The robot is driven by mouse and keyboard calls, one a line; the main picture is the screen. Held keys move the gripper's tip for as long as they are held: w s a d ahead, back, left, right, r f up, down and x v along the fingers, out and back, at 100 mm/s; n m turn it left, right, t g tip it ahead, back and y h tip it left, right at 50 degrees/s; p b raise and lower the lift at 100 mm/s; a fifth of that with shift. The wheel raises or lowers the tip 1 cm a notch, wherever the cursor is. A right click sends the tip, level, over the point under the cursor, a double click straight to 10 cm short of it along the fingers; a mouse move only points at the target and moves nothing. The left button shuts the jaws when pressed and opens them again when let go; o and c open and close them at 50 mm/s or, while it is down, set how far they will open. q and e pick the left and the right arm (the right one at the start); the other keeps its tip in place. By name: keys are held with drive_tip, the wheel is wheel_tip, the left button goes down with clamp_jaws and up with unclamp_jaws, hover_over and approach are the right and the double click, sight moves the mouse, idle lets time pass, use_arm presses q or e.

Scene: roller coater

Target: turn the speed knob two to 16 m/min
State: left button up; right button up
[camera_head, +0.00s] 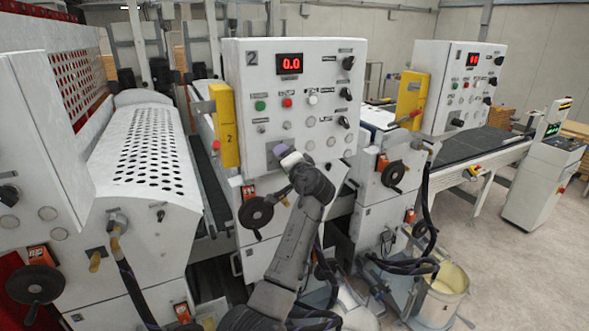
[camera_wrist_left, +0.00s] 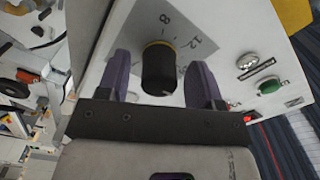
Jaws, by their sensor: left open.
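The control panel marked 2 (camera_head: 295,110) has a red display (camera_head: 289,63) reading 0.0. A black knob with a yellow ring at its base (camera_wrist_left: 158,68) stands on a grey scale plate in the left wrist view, with 8 and 12 legible. My left gripper (camera_head: 285,157) is at the lower left of this panel and hides the knob in the head view. In the left wrist view its purple fingers (camera_wrist_left: 160,85) are open, one on each side of the knob, with gaps visible. The knob's pointer setting is not clear. My right gripper is not in view.
Beside the knob are a green button (camera_wrist_left: 270,86) and a silver button (camera_wrist_left: 247,61). A yellow box (camera_head: 224,125) is on the panel's left side, and a handwheel (camera_head: 256,212) is below. A second panel (camera_head: 457,90) stands to the right.

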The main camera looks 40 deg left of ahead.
use_arm(q)
drive_tip(key=b+v, duration=0.5)
drive_tip(key=v, duration=0.8)
drive_tip(key=shift+s+d+f, duration=0.1)
